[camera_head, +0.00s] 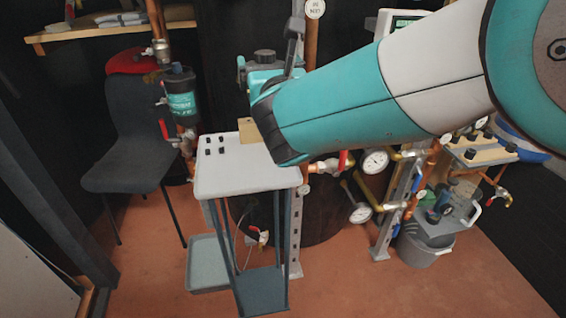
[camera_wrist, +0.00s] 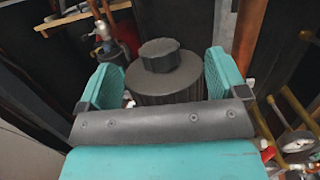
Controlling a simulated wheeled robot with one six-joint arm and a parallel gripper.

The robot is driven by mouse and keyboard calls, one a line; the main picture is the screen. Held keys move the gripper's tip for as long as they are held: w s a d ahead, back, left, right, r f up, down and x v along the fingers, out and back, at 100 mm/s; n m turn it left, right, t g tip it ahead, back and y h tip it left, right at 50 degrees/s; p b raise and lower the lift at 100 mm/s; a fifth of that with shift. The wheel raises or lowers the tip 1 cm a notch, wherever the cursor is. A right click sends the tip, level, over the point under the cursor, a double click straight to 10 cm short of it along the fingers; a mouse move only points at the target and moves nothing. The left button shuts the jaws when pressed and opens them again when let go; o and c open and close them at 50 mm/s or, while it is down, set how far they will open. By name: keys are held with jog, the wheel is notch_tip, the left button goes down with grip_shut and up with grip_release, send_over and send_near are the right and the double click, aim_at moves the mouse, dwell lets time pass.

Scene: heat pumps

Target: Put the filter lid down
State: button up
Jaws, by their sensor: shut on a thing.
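The filter lid is a round, dark grey cap with a black knob on top. In the wrist view the lid (camera_wrist: 168,88) sits between the teal fingers of my gripper (camera_wrist: 163,78), which is shut on it. In the head view the lid's knob (camera_head: 265,56) shows beyond my wrist, and my gripper (camera_head: 268,72) is partly hidden by my arm. It is above and behind the far end of a small grey-topped trolley (camera_head: 240,178). The black filter housing (camera_head: 180,96) with a teal label stands on copper pipework to the left.
Several small black pieces (camera_head: 215,145) lie at the trolley top's far left, and a small tan block (camera_head: 249,131) stands by its far edge. The near trolley top is clear. A dark chair (camera_head: 125,150) stands left; gauges (camera_head: 374,161) and pipes are right.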

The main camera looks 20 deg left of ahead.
notch_tip(320, 180, down, 19)
jog(key=b, duration=0.4)
jog(key=shift+r, duration=0.1)
